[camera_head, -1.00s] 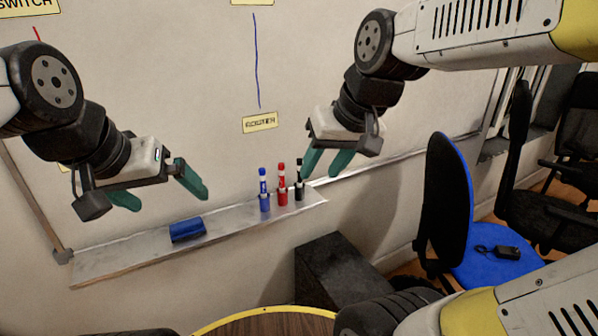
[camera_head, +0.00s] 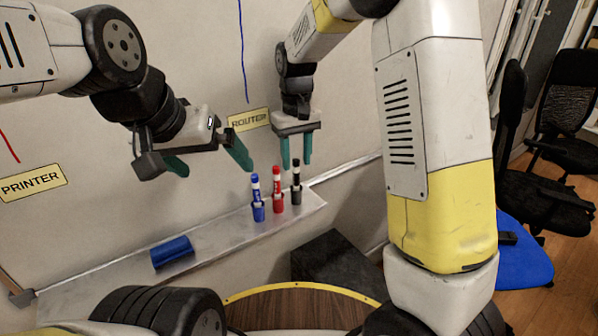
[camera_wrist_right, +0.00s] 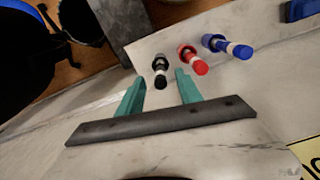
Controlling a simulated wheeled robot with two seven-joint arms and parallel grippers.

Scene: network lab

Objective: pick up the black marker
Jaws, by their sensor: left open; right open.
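The black marker (camera_head: 296,183) stands upright in a holder at the right end of the whiteboard's ledge. My right gripper (camera_head: 297,163) is open above it, fingers pointing down, with the marker's top close to the fingertips. In the right wrist view the black marker (camera_wrist_right: 160,68) shows between and just beyond the two open green fingers (camera_wrist_right: 158,88); I cannot tell whether it is between them in depth. My left gripper (camera_head: 212,160) is open and empty, to the left of the markers and above the ledge.
A red marker (camera_head: 277,190) and a blue marker (camera_head: 257,198) stand just left of the black one. A blue eraser (camera_head: 172,252) lies on the ledge (camera_head: 217,238). A dark box (camera_head: 335,260) is below. A round wooden table (camera_head: 290,305) is in front, chairs at the right.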

